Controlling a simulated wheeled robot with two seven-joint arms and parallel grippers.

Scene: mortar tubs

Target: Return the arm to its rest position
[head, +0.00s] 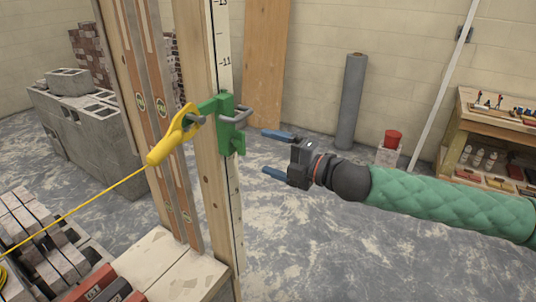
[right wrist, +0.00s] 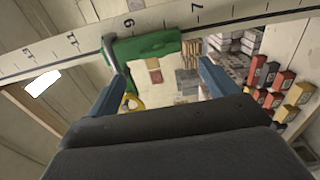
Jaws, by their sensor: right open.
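My right gripper (head: 268,152) is open and empty, with its blue fingers pointing left toward the wooden post. It is apart from the green line block (head: 224,120), which is fixed on the post (head: 205,160) with a numbered scale. A grey metal handle sticks out of the block toward my fingers. A yellow hook (head: 172,134) with a taut yellow line hangs on the block's left side. In the right wrist view, my open fingers (right wrist: 163,63) show with the green block (right wrist: 145,47) beyond them. My left gripper is not in view.
Concrete blocks (head: 85,125) stand at the back left. Bricks (head: 45,245) lie at the lower left. A wooden shelf (head: 485,120) with tools stands at right. The middle floor is clear.

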